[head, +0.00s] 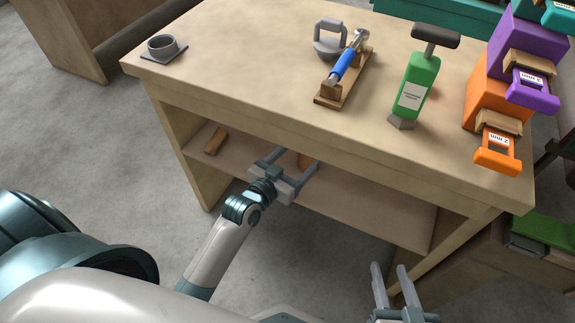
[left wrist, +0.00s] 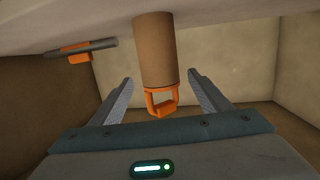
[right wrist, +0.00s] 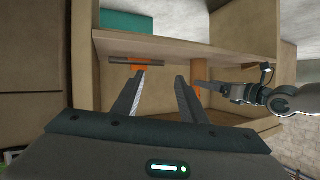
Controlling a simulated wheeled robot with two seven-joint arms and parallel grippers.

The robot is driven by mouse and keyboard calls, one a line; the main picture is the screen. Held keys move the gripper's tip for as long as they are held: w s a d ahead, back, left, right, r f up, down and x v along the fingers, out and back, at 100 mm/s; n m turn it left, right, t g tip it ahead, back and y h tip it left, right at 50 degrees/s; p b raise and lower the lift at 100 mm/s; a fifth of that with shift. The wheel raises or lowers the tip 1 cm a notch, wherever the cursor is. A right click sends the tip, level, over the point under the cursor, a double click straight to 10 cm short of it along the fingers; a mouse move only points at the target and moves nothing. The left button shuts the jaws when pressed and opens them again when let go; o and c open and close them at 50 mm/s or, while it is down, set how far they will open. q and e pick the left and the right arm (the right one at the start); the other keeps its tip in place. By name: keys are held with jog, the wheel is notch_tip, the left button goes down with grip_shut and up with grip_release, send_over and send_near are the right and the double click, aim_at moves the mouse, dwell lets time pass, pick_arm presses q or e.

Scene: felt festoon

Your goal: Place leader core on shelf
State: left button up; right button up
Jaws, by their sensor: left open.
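A brown cylinder with an orange loop handle, which looks like the leader core, shows in the left wrist view (left wrist: 156,50). One end meets the pale shelf surface, and the handle points away from it. It lies between the fingers of my left gripper (left wrist: 158,95), with a gap on both sides. In the head view my left gripper (head: 292,165) is open and reaches in under the tabletop at the shelf (head: 372,200). My right gripper (head: 391,268) is open and empty, low in front of the bench; its fingers show apart in the right wrist view (right wrist: 158,85).
A brown block (head: 215,141) lies on the shelf's left part. A dark bar with an orange part (left wrist: 82,50) is beside the cylinder.

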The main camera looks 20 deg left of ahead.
pick_arm(q)
jog(key=v, duration=0.6)
jog(key=shift+p, duration=0.3)
pick_arm(e)
jog(key=shift+s+d+f+g, duration=0.25)
jog(key=shift+s+f+g, duration=0.2)
jog(key=shift+f, duration=0.15)
jog(key=shift+s+d+f+g, duration=0.3)
jog(key=shift+f+g, duration=0.15)
jog(key=shift+f, duration=0.1)
pick_arm(q)
jog(key=s+d+f+g, duration=0.1)
jog(key=s+d+g, duration=0.1)
jog(key=s+d, duration=0.3)
jog(key=s+d+f+g+h, duration=0.1)
jog(key=s+d, duration=0.4)
jog(key=s, duration=0.7)
jog(key=shift+s+f+g+h, duration=0.35)
jog(key=shift+f+g, duration=0.35)
jog(key=shift+g, duration=0.4)
